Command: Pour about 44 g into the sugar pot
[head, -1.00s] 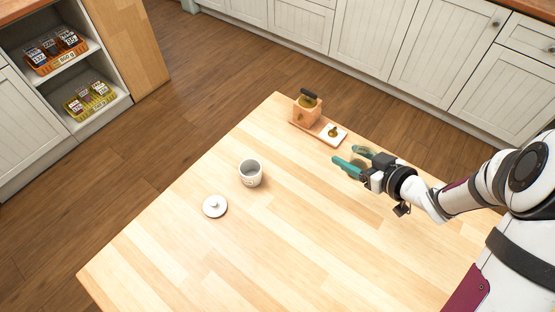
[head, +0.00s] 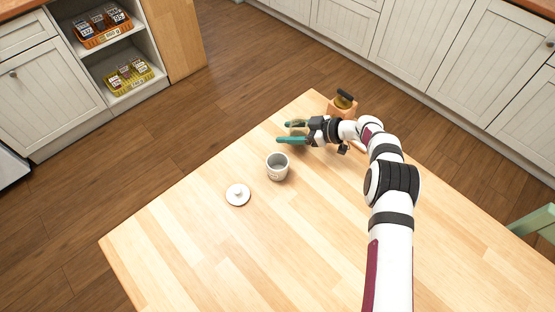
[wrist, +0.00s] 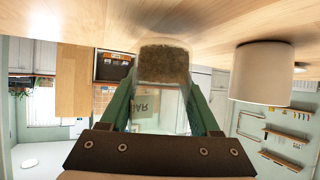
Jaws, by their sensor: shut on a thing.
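The sugar pot (head: 277,170) is a white-grey open pot standing upright on the table; its inside looks grey, and I cannot tell how much is in it. Its round white lid (head: 238,195) with a knob lies on the table, left of and nearer than the pot. My gripper (head: 288,132) with green fingers is shut on a clear container (wrist: 163,95) with brown grains in it, partly lettered "AR". The container is above the table, behind the pot and apart from it. The pot also shows at the right of the wrist view (wrist: 262,75), whose picture is upside down.
A wooden block (head: 342,109) with a dark-topped thing stands at the table's back corner, partly behind my arm. The front and left of the table are clear. Shelves with an orange basket (head: 103,27) and a yellow basket (head: 128,78) stand far left.

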